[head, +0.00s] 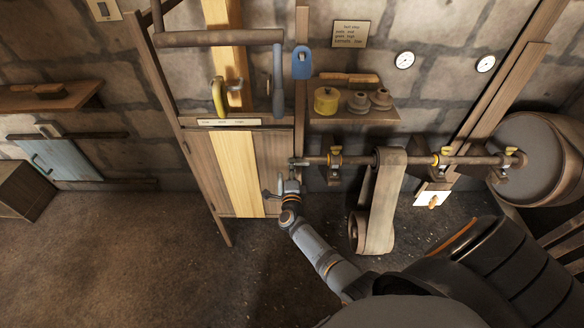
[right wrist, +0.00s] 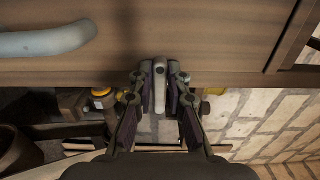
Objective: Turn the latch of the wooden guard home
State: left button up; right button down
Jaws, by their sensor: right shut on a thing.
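The wooden guard (head: 275,165) is an upright brown panel with a pale yellow strip, left of the belt shaft. Its latch is a small grey bar at the guard's right edge; it shows in the right wrist view (right wrist: 160,82) between the fingers, pointing along them. My right gripper (head: 289,185) is at that edge, and its fingers (right wrist: 160,95) are shut on the latch from both sides. In the head view the gripper hides most of the latch. My left gripper is not in view.
Right of the guard runs a horizontal shaft (head: 400,160) with a wide belt (head: 384,205). A shelf (head: 355,115) above holds a yellow pot (head: 326,101) and grey parts. A blue-grey handle (head: 279,85) stands above the guard. A barrel (head: 540,160) is at far right. Floor at left is clear.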

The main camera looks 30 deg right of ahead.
jog(key=c, duration=1.3)
grip_release()
jog(key=v, duration=1.2)
jog(key=shift+s, duration=0.1)
